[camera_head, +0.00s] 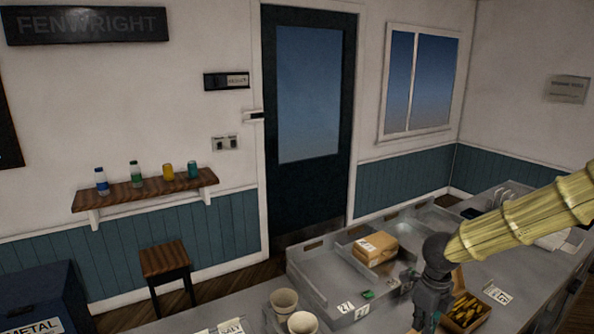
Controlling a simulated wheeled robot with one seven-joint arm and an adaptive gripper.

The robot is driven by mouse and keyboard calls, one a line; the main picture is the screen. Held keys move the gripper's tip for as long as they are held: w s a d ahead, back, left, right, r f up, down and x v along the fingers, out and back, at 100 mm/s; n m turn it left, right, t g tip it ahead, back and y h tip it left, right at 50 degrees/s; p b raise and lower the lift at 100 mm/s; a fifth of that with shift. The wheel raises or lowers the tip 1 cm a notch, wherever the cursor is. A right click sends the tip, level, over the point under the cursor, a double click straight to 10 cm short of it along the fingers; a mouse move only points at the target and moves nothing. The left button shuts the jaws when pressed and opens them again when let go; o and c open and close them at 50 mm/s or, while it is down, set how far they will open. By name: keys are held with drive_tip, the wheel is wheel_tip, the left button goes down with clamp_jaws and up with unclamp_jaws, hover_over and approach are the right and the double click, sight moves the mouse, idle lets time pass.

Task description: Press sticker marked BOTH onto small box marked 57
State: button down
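A small tan box (375,249) sits in the grey metal tray on the counter, left of my arm. A white label with dark marks is on it, too small to read for sure. White tags (345,307) and (362,312) lie near the tray's front, and I cannot tell whether either reads BOTH. Another white tag (496,292) is on the right, also unreadable. My gripper (428,318) points down over the counter, between the tan box and an open box of yellow pieces. I cannot see whether its fingers are open or hold anything.
The open box of yellow pieces (484,322) stands right of my gripper. A small green item (367,294) lies in front of the tan box. The grey tray (318,288) has raised walls.

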wheel_tip(320, 180, up, 5)
drive_tip(key=p, duration=0.4)
drive_tip(key=shift+r+p, duration=0.15)
drive_tip(key=shift+p, duration=0.15)
